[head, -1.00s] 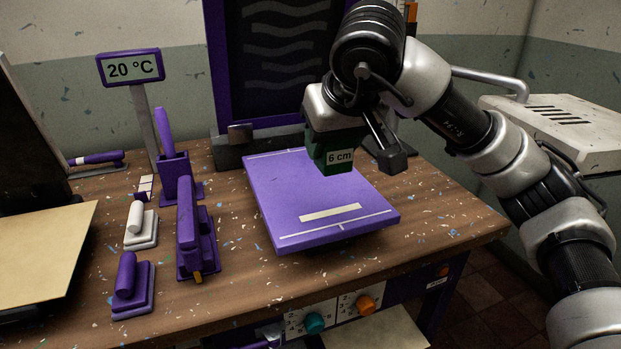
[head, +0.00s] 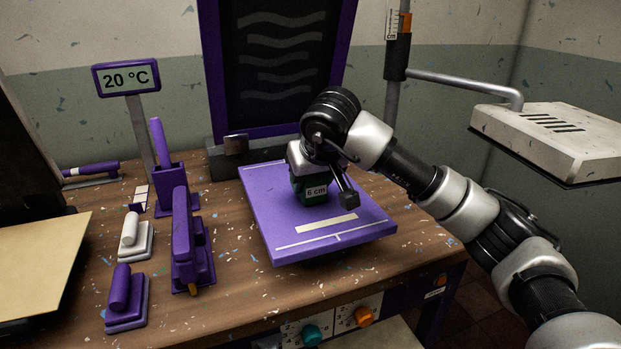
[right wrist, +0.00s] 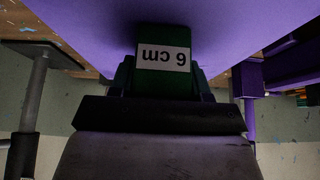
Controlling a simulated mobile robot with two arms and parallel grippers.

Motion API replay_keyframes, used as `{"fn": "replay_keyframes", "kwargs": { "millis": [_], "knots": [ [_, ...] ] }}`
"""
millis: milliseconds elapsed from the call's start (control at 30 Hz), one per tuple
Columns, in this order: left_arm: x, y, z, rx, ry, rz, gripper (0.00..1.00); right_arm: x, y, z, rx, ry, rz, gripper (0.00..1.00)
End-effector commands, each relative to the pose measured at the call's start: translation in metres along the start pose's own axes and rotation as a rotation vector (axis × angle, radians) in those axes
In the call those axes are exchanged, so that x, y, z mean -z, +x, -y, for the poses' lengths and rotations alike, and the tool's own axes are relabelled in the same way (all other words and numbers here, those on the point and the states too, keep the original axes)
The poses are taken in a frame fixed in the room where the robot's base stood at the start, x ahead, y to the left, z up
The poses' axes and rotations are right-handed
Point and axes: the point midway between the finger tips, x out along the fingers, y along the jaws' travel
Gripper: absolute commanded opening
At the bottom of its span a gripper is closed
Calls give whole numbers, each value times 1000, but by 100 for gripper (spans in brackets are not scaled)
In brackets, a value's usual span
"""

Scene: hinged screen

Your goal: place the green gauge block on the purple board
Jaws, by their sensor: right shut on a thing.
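The green gauge block (head: 312,194) carries a white "6 cm" label and is upright, low over the far middle part of the purple board (head: 280,222). My right gripper (head: 318,180) is shut on the block from above. In the right wrist view the green block (right wrist: 163,78) sits between the fingers of my right gripper (right wrist: 163,85), with the purple board (right wrist: 215,25) right behind its end. I cannot tell whether the block touches the board. My left gripper is not in view.
Left of the board stand a purple upright tool (head: 188,245), a purple holder (head: 170,185), a white roller block (head: 134,236) and a purple roller block (head: 125,300). A dark screen in a purple frame (head: 211,75) stands behind. The board's front part is clear except for a pale strip.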

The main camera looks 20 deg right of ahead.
Motion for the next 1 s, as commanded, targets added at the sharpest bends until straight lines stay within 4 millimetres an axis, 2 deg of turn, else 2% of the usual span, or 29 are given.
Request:
{"fn": "replay_keyframes", "kwargs": {
  "millis": [267, 300, 467, 833, 1000],
  "knots": [
    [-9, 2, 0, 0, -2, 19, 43, -1, 2, 0, 0, 1, -1, 24],
    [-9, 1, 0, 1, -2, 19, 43, -1, 2, 0, 0, 1, -1, 49],
    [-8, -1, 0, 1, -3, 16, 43, -1, 2, 0, 0, 1, 0, 73],
    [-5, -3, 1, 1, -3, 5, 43, 1, -2, 0, 0, 0, 0, 73],
    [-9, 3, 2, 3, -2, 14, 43, 2, -32, 0, -1, 0, -5, 73]
  ]
}}
